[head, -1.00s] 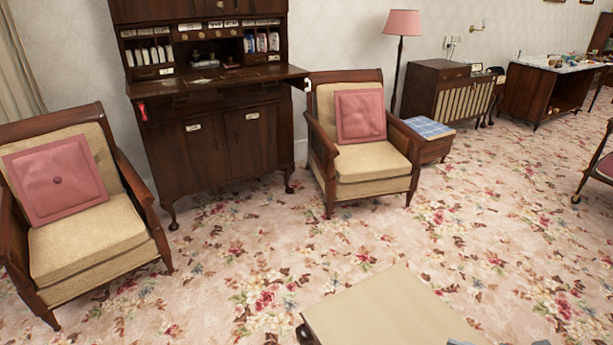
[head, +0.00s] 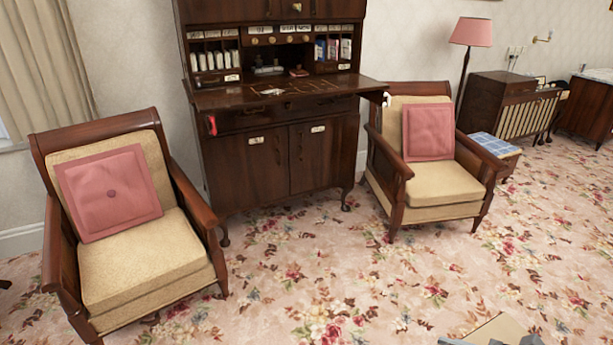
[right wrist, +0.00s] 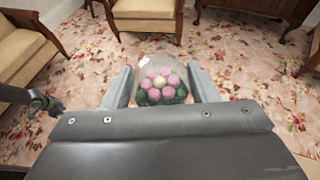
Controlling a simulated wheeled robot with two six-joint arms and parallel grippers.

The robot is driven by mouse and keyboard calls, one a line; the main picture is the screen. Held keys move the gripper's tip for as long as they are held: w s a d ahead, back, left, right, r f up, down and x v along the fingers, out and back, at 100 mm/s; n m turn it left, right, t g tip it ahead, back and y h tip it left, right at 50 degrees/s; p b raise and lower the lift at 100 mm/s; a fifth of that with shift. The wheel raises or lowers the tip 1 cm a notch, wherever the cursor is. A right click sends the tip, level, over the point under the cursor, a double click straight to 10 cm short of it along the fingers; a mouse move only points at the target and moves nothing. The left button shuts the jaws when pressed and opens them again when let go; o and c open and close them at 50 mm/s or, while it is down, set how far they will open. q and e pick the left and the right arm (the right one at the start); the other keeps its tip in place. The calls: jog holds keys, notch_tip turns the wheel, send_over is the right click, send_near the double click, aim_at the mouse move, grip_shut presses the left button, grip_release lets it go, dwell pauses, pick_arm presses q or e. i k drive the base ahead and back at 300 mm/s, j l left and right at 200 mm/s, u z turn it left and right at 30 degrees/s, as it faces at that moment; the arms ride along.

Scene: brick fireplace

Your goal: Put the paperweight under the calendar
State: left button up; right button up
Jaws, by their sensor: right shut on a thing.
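The paperweight (right wrist: 160,84) is a clear glass dome with pink balls around a pale yellow one and dark green below. It sits between the two grey fingers of my right gripper (right wrist: 162,88), which is shut on it. In the head view only grey tips of what looks like this gripper (head: 492,340) show at the bottom edge, and the paperweight cannot be made out there. I cannot pick out a calendar. Small items on the open dark wooden writing desk (head: 260,92) are too small to tell. My left gripper is not clearly in view.
An armchair with a pink cushion (head: 110,193) stands left of the desk, and another armchair (head: 440,185) stands right of it. A tan tabletop corner (head: 490,328) shows at the bottom right. Flowered carpet (head: 300,270) lies open before the desk. A pink lamp (head: 477,32) stands behind.

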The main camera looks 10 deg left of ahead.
aim_at(261, 79)
jog(key=i+j+u, duration=0.2)
jog(key=i, duration=0.25)
jog(key=i+j+u, duration=0.4)
jog(key=i, duration=0.5)
jog(key=i+l+u, duration=0.3)
jog(key=i+l, duration=0.2)
jog(key=i+l+u, duration=0.15)
jog(key=l, duration=0.3)
jog(key=i+l+u, duration=0.35)
jog(key=i+l, duration=0.15)
jog(key=l, duration=0.3)
